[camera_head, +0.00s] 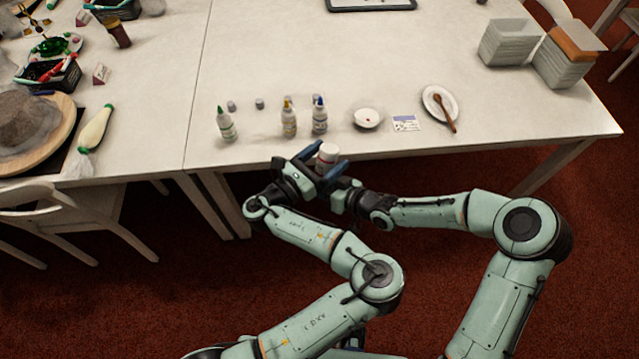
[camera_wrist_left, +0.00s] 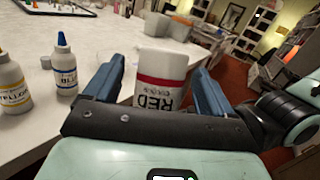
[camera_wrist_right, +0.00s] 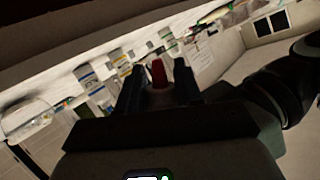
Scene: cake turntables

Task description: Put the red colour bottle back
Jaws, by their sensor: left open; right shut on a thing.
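The red colour bottle (camera_head: 327,154) is white with a red band and a red tip. It is held in the air in front of the table's near edge. In the left wrist view the bottle (camera_wrist_left: 162,75) is upside down, its RED lettering inverted. My left gripper (camera_head: 321,161) is open, its blue fingers on either side of the bottle. My right gripper (camera_wrist_right: 158,72) is shut on the bottle; its red tip (camera_wrist_right: 158,70) shows between the dark fingers. The exact grip of the right fingers is hidden in the head view.
A green-capped bottle (camera_head: 226,125), a yellow-capped bottle (camera_head: 289,120) and a blue-capped bottle (camera_head: 320,117) stand near the table's front edge. A small white dish (camera_head: 367,117), a card (camera_head: 406,123) and a plate with a spoon (camera_head: 433,97) lie to their right.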

